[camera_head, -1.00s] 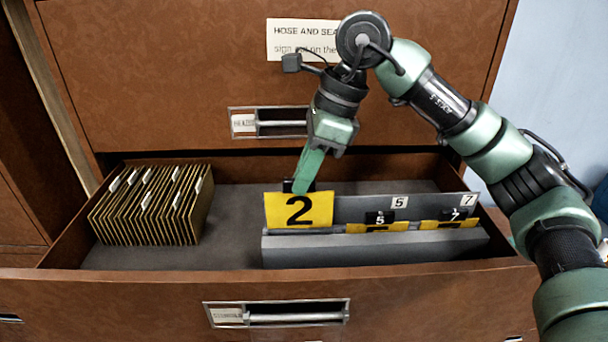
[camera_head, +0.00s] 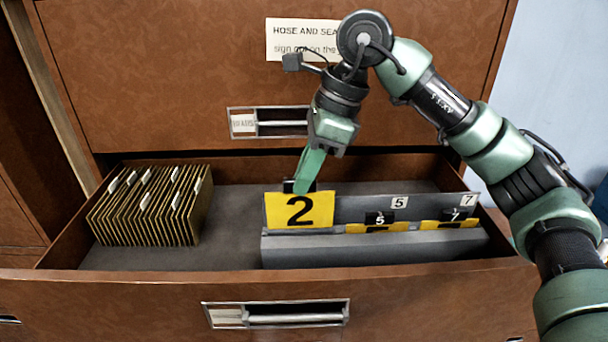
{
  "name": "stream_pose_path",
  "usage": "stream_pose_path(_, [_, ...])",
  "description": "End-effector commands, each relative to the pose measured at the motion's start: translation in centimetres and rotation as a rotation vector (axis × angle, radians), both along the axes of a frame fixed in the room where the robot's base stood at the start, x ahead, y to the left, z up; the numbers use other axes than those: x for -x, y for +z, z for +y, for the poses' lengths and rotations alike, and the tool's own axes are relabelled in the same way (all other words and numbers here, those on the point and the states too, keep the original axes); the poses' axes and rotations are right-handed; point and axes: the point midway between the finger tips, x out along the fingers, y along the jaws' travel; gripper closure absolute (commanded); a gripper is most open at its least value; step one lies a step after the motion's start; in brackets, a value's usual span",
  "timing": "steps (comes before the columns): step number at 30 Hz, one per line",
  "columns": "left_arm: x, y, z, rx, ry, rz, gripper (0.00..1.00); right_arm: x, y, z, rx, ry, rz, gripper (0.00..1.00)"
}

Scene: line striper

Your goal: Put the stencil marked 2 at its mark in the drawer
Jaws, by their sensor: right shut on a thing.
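The yellow stencil marked 2 (camera_head: 299,210) is upright at the left end of the grey rack (camera_head: 370,250) in the open drawer (camera_head: 250,295). My right gripper (camera_head: 303,184) is shut on its top edge from above. The stencil's lower edge is at the rack's slot; I cannot tell whether it rests on the bottom. Two more yellow stencils sit low in the rack, by black tabs marked 5 (camera_head: 380,218) and 7 (camera_head: 459,215). White labels 5 (camera_head: 399,202) and 7 (camera_head: 468,199) are on the rack's back plate. Any label behind the 2 stencil is hidden. My left gripper is not in view.
A row of tan file cards (camera_head: 150,205) with white tabs fills the drawer's left part. Bare grey drawer floor (camera_head: 232,225) lies between the cards and the rack. A closed drawer front (camera_head: 180,70) stands above and behind.

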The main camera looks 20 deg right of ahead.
Motion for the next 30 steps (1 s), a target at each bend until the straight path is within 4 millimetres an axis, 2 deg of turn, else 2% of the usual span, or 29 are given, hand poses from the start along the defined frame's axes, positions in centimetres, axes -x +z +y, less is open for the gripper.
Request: stream_pose_path(30, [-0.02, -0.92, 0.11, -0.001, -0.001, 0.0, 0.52, 0.02, -0.86, 0.01, -0.001, 0.0, 0.0, 1.0])
